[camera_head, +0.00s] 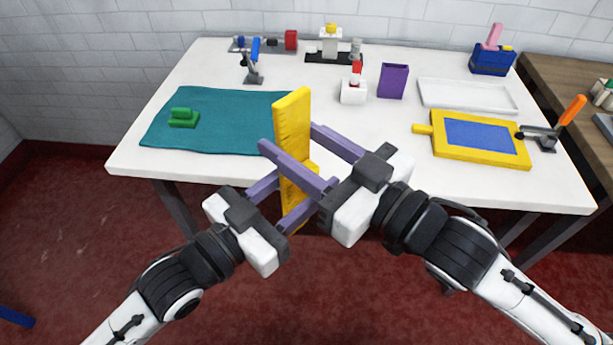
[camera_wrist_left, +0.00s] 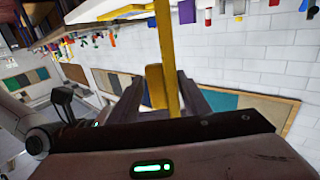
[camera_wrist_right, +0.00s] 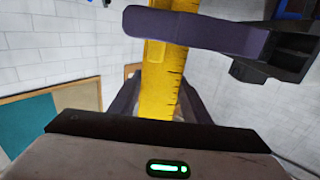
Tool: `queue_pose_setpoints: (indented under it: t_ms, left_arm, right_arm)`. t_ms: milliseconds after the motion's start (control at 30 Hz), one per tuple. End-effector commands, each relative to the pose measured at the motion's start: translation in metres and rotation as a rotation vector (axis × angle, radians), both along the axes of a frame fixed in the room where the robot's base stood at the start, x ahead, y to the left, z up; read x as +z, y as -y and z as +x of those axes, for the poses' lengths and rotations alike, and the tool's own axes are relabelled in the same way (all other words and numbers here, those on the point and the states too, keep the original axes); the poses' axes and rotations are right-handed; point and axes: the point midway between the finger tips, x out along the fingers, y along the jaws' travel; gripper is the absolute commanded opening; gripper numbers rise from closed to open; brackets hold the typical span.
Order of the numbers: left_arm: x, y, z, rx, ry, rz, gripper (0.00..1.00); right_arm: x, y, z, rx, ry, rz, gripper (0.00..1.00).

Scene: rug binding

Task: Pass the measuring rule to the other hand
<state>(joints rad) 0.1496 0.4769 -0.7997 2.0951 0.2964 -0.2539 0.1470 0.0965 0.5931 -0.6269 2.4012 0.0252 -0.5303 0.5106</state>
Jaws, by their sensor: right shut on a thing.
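The measuring rule (camera_head: 292,120) is a long yellow bar, held tilted nearly upright in the air in front of the table's near edge. My right gripper (camera_head: 288,137), coming from the right, is shut on it around its middle. My left gripper (camera_head: 299,189), coming from the left, is open with its fingers on either side of the rule's lower part. In the left wrist view the rule (camera_wrist_left: 168,50) stands edge-on between the fingers, with gaps showing. In the right wrist view the marked rule (camera_wrist_right: 160,85) runs between the fingers, with a left-gripper finger crossing in front.
The white table (camera_head: 355,140) holds a teal mat (camera_head: 215,110) with a green block (camera_head: 183,118), a purple box (camera_head: 393,81), a white tray (camera_head: 467,95) and a yellow-framed blue board (camera_head: 480,137). Several small tools stand along the back. Both grippers are close together.

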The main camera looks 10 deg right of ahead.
Motion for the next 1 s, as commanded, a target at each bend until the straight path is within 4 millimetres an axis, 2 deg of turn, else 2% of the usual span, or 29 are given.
queue_pose_setpoints:
  t_ms: [33, 200, 233, 333, 600, 733, 867, 1000]
  left_arm:
    - [0.0, 0.0, 0.0, 0.0, 0.0, 0.0, 0.33]
    - [0.0, 0.0, -0.001, -0.001, 0.0, -0.001, 0.05]
    - [0.001, 0.001, -0.001, -0.002, 0.001, -0.003, 0.05]
    - [0.001, 0.001, -0.001, -0.002, 0.001, -0.003, 0.05]
    - [0.001, 0.0, 0.0, 0.0, 0.002, -0.002, 0.05]
    - [0.001, 0.0, 0.0, 0.0, 0.001, -0.002, 0.05]
    - [0.001, 0.0, 0.0, 0.0, 0.001, -0.002, 0.05]
    - [0.001, 0.0, 0.0, 0.0, 0.001, -0.002, 0.05]
  right_arm:
    - [0.001, 0.0, 0.0, 0.0, 0.002, 0.001, 0.04]
    - [0.001, 0.0, 0.0, 0.0, 0.002, 0.001, 0.04]
    - [0.001, 0.0, 0.0, 0.0, 0.002, 0.001, 0.47]
    - [0.001, 0.0, 0.0, 0.0, 0.002, 0.001, 0.63]
    - [0.001, 0.0, 0.0, 0.0, 0.003, 0.0, 0.65]
    - [0.014, -0.003, 0.002, -0.002, 0.061, -0.023, 0.65]
    - [0.054, -0.01, 0.006, -0.02, 0.243, -0.102, 0.65]
    - [0.113, -0.019, 0.005, -0.07, 0.508, -0.222, 0.65]
